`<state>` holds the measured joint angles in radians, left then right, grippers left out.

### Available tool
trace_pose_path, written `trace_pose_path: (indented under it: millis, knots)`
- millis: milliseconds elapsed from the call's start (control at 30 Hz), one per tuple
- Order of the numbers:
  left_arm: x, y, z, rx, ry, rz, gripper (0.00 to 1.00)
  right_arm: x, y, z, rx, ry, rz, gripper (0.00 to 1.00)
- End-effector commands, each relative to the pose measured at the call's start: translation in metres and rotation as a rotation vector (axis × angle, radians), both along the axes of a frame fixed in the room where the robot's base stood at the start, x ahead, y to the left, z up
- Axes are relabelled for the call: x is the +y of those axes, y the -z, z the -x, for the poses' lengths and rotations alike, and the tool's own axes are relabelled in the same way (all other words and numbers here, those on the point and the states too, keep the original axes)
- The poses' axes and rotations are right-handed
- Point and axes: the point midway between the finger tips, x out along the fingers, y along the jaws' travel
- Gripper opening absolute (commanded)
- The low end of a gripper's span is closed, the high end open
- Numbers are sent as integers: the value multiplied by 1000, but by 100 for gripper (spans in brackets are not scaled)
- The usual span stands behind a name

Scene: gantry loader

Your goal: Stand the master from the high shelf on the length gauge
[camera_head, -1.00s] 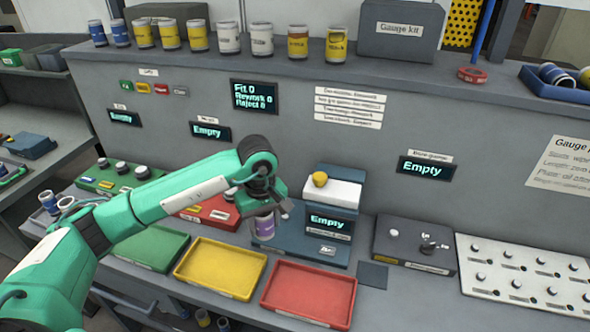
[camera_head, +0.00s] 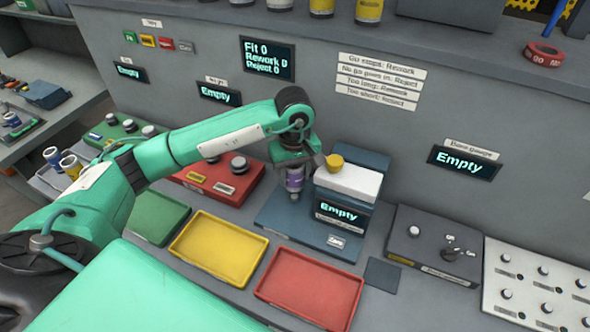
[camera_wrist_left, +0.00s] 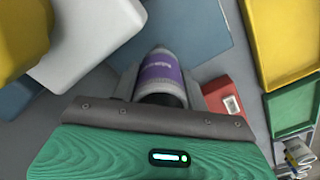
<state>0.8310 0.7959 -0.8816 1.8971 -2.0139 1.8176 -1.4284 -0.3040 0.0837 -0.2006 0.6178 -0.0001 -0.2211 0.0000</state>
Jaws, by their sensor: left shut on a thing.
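The master is a grey cylinder with a purple band (camera_head: 295,184). My left gripper (camera_head: 296,168) is shut on its upper part and holds it about upright. In the left wrist view the purple band (camera_wrist_left: 161,76) shows between the two fingers. The length gauge has a dark blue base plate (camera_head: 275,214), a white block (camera_head: 349,183) with a yellow knob (camera_head: 335,161), and a display reading "Empty". The master is over the plate, left of the white block. I cannot tell whether its foot touches the plate. My right gripper is out of view.
Green (camera_head: 158,218), yellow (camera_head: 218,248) and red (camera_head: 309,288) trays lie in front. A red box with knobs (camera_head: 222,178) stands left of the gauge. A dark bore gauge box (camera_head: 432,246) and a white pegged board (camera_head: 540,286) stand right. The high shelf runs along the back.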

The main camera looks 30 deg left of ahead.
Motion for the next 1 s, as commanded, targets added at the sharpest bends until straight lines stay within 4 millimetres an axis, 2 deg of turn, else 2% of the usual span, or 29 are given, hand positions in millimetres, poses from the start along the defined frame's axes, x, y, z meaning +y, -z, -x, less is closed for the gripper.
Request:
trace_pose_path:
  millis: [200,700,1000]
  knots:
    - [0,14,0,0,0,0,5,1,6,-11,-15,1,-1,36]
    - [0,42,0,-2,1,1,5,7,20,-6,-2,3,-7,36]
    - [0,50,0,-2,1,1,5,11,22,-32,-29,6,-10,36]
